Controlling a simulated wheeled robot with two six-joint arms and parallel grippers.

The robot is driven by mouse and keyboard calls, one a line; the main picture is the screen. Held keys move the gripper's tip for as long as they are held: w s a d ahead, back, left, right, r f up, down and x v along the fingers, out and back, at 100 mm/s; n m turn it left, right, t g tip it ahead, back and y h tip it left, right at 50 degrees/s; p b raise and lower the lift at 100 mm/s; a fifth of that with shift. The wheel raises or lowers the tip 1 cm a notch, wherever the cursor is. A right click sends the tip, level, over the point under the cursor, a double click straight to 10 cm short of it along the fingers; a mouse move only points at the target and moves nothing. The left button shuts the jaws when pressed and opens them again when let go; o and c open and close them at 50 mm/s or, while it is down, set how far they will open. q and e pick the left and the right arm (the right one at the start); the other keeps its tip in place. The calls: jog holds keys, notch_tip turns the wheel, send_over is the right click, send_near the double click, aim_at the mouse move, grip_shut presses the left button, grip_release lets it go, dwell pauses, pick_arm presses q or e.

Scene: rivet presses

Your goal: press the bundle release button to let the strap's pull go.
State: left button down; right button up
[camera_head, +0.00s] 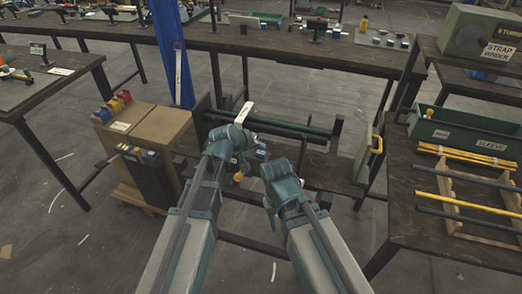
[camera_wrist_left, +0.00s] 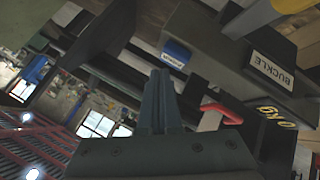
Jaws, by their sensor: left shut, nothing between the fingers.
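In the left wrist view a blue button (camera_wrist_left: 177,50) sits on the dark underside or side of a fixture, with a small white label whose text is too small to read. A dark block labelled BUCKLE (camera_wrist_left: 268,72) is to its right. My left gripper (camera_wrist_left: 160,75) is shut and empty, its tips close below the button in the picture; contact cannot be told. In the head view my left gripper (camera_head: 244,163) is partly hidden by its wrist, by the strapped bundle (camera_head: 290,126). A white strap (camera_head: 243,113) crosses the bundle. My right gripper (camera_head: 271,212) hangs lower, its fingers unclear.
A red handle (camera_wrist_left: 222,112) and a dark weight marked KG (camera_wrist_left: 275,128) are right of my left fingers. A blue post (camera_head: 172,55) and brown cabinet (camera_head: 150,130) stand left. A bench with a green SLEEVE bin (camera_head: 460,131) and rod rack is right.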

aim_at(260, 154)
dwell(0.3)
pick_arm(q)
notch_tip(260, 154, up, 5)
jog(key=p, duration=0.5)
jog(key=shift+r, duration=0.1)
dwell(0.6)
jog(key=s+a+f+m+g+y+p, duration=0.1)
jog(key=s+a+m+g+y+p, duration=0.1)
jog(key=s, duration=1.1)
jog(key=s+a+f+m+g+y+p, duration=0.1)
jog(key=s+a+m+g+y+p, duration=0.1)
jog(key=s, duration=1)
jog(key=a+m+g+y, duration=0.1)
jog(key=g+y, duration=0.1)
jog(key=g, duration=0.1)
jog(key=shift+s+a+m+g+y+p, duration=0.3)
jog(key=shift+s+g+y+p, duration=0.05)
jog(key=shift+g+y, duration=0.05)
